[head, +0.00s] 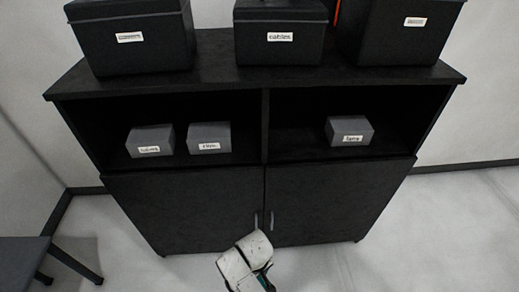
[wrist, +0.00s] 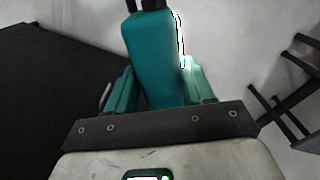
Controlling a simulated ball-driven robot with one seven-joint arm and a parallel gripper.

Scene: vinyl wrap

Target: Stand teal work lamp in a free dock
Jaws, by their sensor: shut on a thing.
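The teal work lamp (wrist: 152,50) stands up between the fingers in the wrist view, with dark parts at its top cut by the frame edge and a bright strip along its right side. My gripper (wrist: 160,88) is shut on it, with a teal finger on either side. In the head view only a small bit of teal shows beside my pale wrist at the bottom edge, and I cannot tell if it is lamp or finger. No dock is visible in either view.
A black cabinet (head: 190,205) with closed doors stands ahead. Small grey labelled boxes (head: 209,137) sit on its shelves and large black boxes (head: 292,35) on top. A dark table (head: 22,258) stands at lower left. Dark legs (wrist: 285,110) show in the wrist view. Pale floor (head: 420,235) is clear at right.

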